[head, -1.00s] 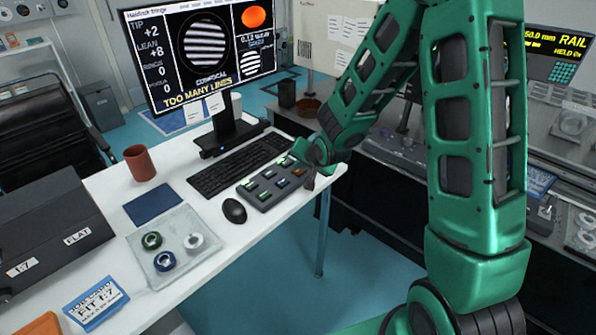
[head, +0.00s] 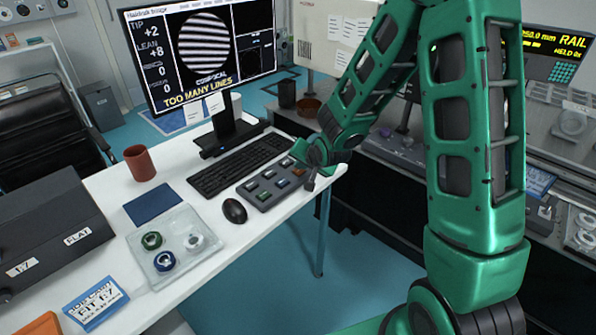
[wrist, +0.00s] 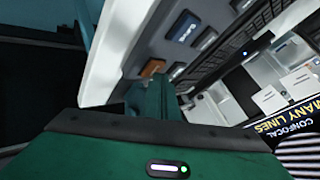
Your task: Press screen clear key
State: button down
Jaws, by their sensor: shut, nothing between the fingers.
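The grey key box (head: 262,197) lies on the white desk in front of the keyboard, with several coloured keys; their labels are too small to read. An orange-brown key (wrist: 152,68) shows close to my fingers in the wrist view, at the box's right end. My gripper (head: 311,184) is shut and empty, pointing down at the right end of the box. I cannot tell whether the tip touches a key. The monitor (head: 203,55) shows a striped disc and "TOO MANY LINES"; its right-hand panels are dark.
A clear tray (head: 176,243) with small rings, a blue pad (head: 153,204) and a brown cup (head: 140,163) stand to the left. The desk's right edge is close to my gripper.

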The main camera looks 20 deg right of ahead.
aim_at(300, 173)
jog(key=shift+r, duration=0.7)
jog(key=shift+r, duration=2.5)
jog(key=s+d+r+g+h, duration=0.1)
jog(key=s+d+r+g, duration=0.1)
jog(key=s+d, duration=0.55)
jog(key=s+d+r+g+h, duration=0.2)
jog(key=s+d+r, duration=0.1)
jog(key=s+d, duration=0.5)
jog(key=s+r+g+y, duration=0.1)
jog(key=s+g, duration=0.1)
jog(key=s, duration=1)
jog(key=s+d+r+n+g+y, duration=0.1)
jog(key=s+r+g, duration=0.1)
jog(key=s, duration=1.1)
jog(key=shift+d+r+n+g, duration=0.15)
jog(key=shift+n+g, duration=0.15)
jog(key=shift+g, duration=0.3)
